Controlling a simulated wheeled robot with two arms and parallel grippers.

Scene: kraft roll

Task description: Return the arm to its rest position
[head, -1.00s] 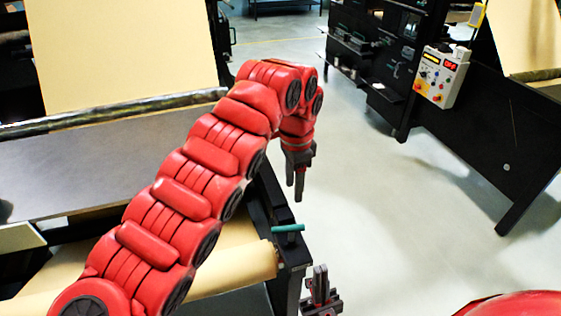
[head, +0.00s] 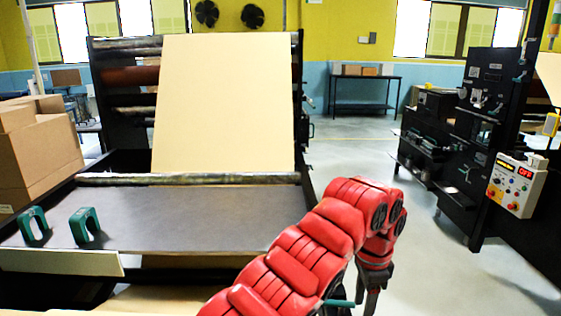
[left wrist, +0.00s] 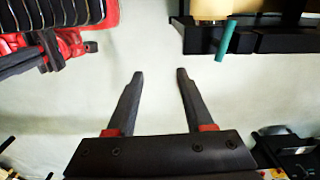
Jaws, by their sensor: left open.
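My left arm (head: 292,262), red and segmented, rises from the bottom middle of the head view and bends down at its wrist. My left gripper (head: 372,292) hangs below that wrist, pointing down beside the machine's right side, its tips near the bottom edge. In the left wrist view my left gripper (left wrist: 160,74) has its two dark fingers apart, with only pale floor between them. A red body part of mine with a dark gripper-like piece shows at that view's upper left; its jaws cannot be made out. My right arm is not in the head view.
A grey table (head: 190,215) with two green clamps (head: 86,226) stands left of my arm, a kraft sheet (head: 225,110) behind it. A green handle (left wrist: 226,40) is near my left fingers. Cartons (head: 40,150) stand left; a control box (head: 516,185) right. Floor between machines is clear.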

